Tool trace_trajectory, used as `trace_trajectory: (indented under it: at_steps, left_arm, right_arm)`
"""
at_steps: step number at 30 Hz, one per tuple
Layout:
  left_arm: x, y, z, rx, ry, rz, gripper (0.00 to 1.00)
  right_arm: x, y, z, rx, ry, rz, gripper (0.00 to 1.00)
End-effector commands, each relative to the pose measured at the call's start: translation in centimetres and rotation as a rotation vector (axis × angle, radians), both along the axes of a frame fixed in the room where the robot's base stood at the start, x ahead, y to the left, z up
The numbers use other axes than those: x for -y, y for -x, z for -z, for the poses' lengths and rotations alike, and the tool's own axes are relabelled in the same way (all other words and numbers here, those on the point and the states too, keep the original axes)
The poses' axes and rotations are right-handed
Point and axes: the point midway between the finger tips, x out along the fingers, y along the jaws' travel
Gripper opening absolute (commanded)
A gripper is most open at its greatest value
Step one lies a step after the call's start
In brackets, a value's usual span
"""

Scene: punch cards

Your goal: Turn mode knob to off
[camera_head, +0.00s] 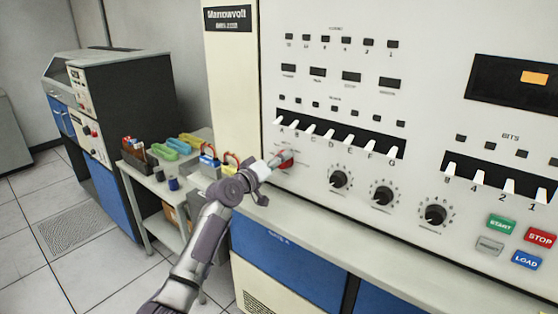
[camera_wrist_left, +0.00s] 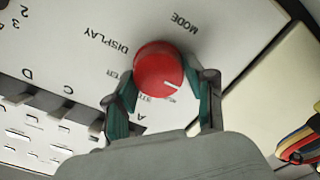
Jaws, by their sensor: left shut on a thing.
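The red mode knob (camera_head: 287,163) sits on the white panel, left of the black knobs, partly hidden by my left gripper (camera_head: 275,162). In the left wrist view the knob (camera_wrist_left: 158,68) is round, with a white line toward its lower right edge in the picture. Labels "MODE" and "DISPLAY" are printed around it; others are partly hidden. My left gripper (camera_wrist_left: 163,100) has one finger on each side of the knob and is shut on it. My right gripper is not in view.
White toggle levers (camera_head: 330,133) run in a row above the knob. Black knobs (camera_head: 340,180) are to its right. A ledge (camera_head: 330,237) juts out below the panel. A side table with colored trays (camera_head: 165,151) stands left of the machine.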

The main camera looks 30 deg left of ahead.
Motion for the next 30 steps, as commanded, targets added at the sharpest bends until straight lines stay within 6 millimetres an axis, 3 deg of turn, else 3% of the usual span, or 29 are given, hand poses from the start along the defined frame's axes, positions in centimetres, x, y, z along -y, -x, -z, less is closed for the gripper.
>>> trace_trajectory:
  at_steps: [11, 12, 16, 26, 30]
  left_arm:
    - [-0.1, 0.0, -0.1, 0.003, 0.008, -0.002, 0.2]
    - [-0.1, 0.0, -0.1, 0.003, 0.008, -0.002, 0.59]
    - [-0.1, 0.0, -0.1, 0.002, 0.008, -0.001, 0.79]
    - [-0.1, 0.2, 0.0, 0.0, 0.006, -0.001, 0.79]
    - [-0.2, 1.6, 0.1, -0.001, 0.004, -0.001, 0.79]
  right_arm:
    - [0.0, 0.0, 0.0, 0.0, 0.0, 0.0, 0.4]
    - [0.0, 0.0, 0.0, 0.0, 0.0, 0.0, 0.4]
    - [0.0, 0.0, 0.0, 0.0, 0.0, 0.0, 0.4]
    - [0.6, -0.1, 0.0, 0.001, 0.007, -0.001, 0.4]
    - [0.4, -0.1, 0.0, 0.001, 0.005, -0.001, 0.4]
